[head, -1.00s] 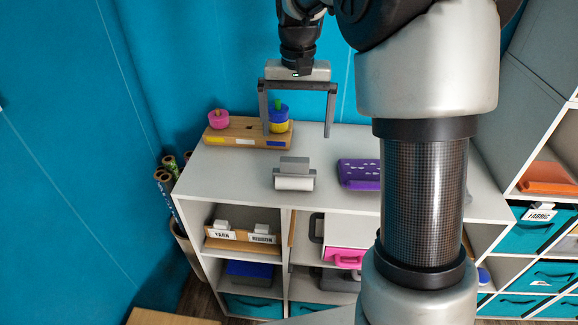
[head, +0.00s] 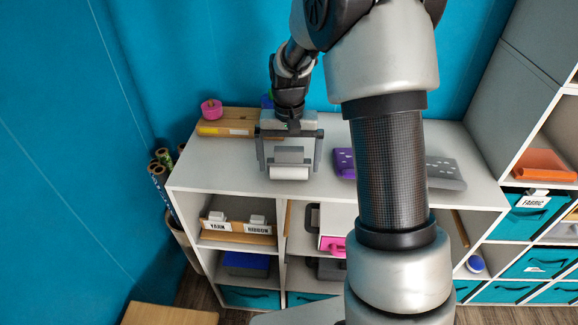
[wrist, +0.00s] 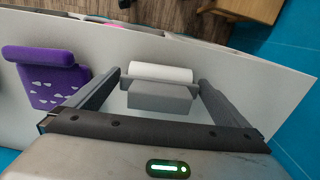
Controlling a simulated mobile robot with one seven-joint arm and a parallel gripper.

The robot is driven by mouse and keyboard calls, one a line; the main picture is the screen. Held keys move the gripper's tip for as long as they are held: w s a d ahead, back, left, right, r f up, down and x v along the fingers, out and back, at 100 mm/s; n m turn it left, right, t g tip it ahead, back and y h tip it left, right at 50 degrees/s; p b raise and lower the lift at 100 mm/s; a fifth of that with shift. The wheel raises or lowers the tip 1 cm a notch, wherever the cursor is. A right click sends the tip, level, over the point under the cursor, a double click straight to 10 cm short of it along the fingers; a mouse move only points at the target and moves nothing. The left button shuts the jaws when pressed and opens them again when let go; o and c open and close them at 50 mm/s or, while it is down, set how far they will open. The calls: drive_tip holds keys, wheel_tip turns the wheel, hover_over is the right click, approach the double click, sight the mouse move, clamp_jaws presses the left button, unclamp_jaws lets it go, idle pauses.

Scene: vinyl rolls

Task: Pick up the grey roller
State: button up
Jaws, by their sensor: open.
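The grey roller (head: 290,157) lies on the white shelf top, with a grey block-shaped body and a white roll along its front edge. In the wrist view its grey body (wrist: 160,97) and white roll sit between the two fingers. My gripper (head: 290,166) is open, with one finger on each side of the roller. In the wrist view my gripper (wrist: 158,82) shows gaps between the fingers and the roller. I cannot tell how far the fingertips are above the shelf top.
A purple tool (head: 344,163) lies right of the roller; it also shows in the wrist view (wrist: 48,80). A wooden board (head: 228,122) with a pink piece (head: 211,109) stands behind left. The white shelf unit (head: 205,170) has bare top at left. Rolls (head: 160,172) stand beside it.

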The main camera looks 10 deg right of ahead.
drive_tip(key=shift+f, duration=0.2)
drive_tip(key=c, duration=0.9)
wheel_tip(320, 180, up, 10)
drive_tip(key=shift+r, duration=0.1)
drive_tip(key=o, duration=0.6)
drive_tip(key=c, duration=1)
